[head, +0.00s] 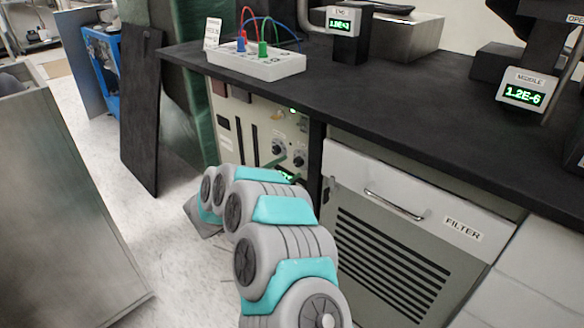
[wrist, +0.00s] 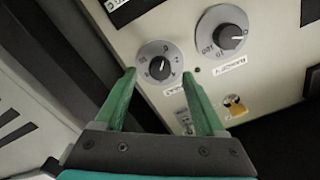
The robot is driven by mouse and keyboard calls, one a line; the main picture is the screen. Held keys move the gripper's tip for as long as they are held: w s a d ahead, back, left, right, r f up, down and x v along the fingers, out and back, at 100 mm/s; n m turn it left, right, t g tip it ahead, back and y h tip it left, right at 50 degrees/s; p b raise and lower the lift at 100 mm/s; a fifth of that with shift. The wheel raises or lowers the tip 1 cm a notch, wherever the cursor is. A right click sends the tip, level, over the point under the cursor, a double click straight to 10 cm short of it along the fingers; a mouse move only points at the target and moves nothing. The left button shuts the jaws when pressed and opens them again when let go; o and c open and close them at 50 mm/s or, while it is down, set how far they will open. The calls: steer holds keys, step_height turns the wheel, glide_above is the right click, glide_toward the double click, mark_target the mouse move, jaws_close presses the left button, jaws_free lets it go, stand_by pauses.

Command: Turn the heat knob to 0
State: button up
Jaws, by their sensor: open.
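Two black knobs on round grey dials sit on a cream panel. In the wrist view, the nearer knob (wrist: 160,67) has a numbered dial and lies between the fingertips of my gripper (wrist: 159,75). The other knob (wrist: 231,37) is up and to the right, outside the fingers. My gripper is open, with green fingers on either side of the nearer dial; contact is not clear. In the head view, the panel (head: 230,130) is under the bench, partly hidden by my arm.
A yellow part (wrist: 235,106) and a small metal switch (wrist: 184,116) are on the panel near the right finger. The black bench top (head: 350,85) overhangs the panel. A filter cabinet (head: 400,225) stands to the right.

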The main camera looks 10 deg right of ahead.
steer(key=v, duration=0.5)
